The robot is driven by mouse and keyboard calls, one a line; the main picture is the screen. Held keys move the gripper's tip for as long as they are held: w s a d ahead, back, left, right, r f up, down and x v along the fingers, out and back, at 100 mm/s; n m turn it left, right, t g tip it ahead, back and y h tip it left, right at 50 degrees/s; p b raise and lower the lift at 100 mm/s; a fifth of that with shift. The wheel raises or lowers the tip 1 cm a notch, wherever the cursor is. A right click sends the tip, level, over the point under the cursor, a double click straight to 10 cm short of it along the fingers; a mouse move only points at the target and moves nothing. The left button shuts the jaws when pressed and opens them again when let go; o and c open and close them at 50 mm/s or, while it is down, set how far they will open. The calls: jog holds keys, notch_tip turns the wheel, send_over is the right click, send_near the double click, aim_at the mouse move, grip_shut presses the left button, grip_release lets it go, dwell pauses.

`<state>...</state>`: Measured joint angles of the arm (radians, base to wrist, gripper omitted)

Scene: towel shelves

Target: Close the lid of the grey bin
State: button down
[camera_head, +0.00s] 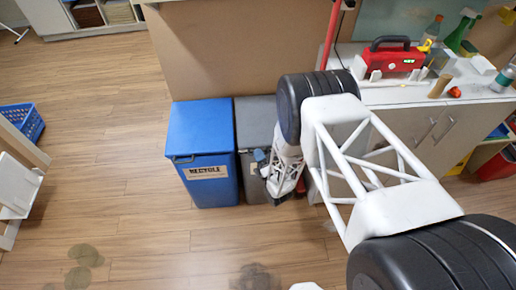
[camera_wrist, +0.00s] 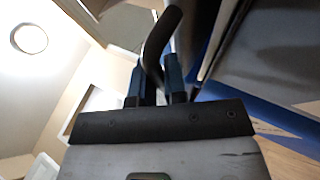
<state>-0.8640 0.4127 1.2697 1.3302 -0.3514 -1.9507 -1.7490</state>
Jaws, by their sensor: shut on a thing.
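The grey bin (camera_head: 255,115) stands against the tan panel, directly right of the blue bin. Its lid lies about flat over the top, roughly level with the blue lid; whether it is fully seated I cannot tell. My gripper (camera_head: 261,162) is at the front upper edge of the grey bin. In the wrist view my gripper (camera_wrist: 155,85) has its two blue fingers closed around a dark curved handle (camera_wrist: 156,42). My arm hides the right side of the grey bin and much of its front.
The blue bin (camera_head: 205,135), labelled RECYCLE, is shut close on the left. A white counter (camera_head: 425,95) with a red device (camera_head: 393,60) and bottles stands at the right. A blue basket (camera_head: 22,122) is at the far left. The floor in front of the bins is mostly clear.

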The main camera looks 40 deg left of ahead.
jog(key=shift+f, duration=0.9)
jog(key=c, duration=1.5)
grip_release()
jog(key=shift+f, duration=0.1)
jog(key=shift+o, duration=0.2)
jog(key=shift+d, duration=0.1)
jog(key=v, duration=0.7)
jog(key=shift+n, duration=0.3)
jog(key=shift+d+f, duration=0.1)
jog(key=shift+d, duration=0.05)
